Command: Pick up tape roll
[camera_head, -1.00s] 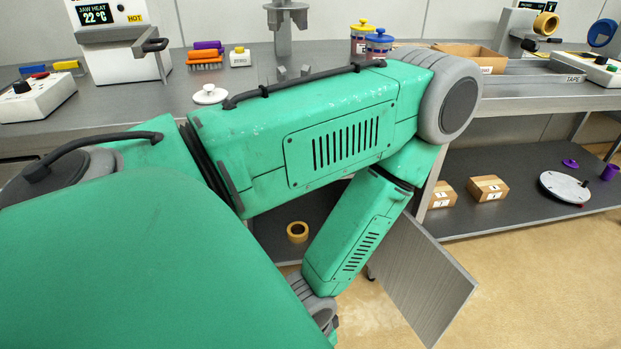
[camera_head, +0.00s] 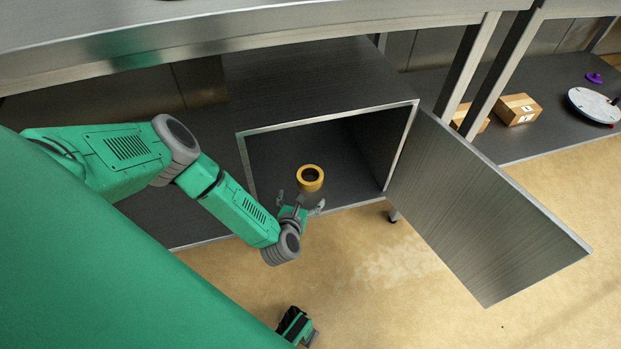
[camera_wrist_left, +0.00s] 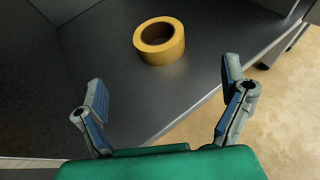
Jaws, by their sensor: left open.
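The yellow tape roll (camera_head: 310,178) lies flat inside an open cabinet (camera_head: 330,125) under the bench, near its front opening. It also shows in the left wrist view (camera_wrist_left: 160,41), a little beyond the fingertips. My left gripper (camera_head: 302,197) is at the cabinet's opening, just in front of the roll. In the left wrist view its fingers (camera_wrist_left: 163,92) are spread wide and empty, apart from the roll.
The cabinet door (camera_head: 480,215) stands open to the right. The bench edge (camera_head: 240,35) runs above the cabinet. Cardboard boxes (camera_head: 517,110) and a round white disc (camera_head: 592,106) lie on the lower shelf at the right.

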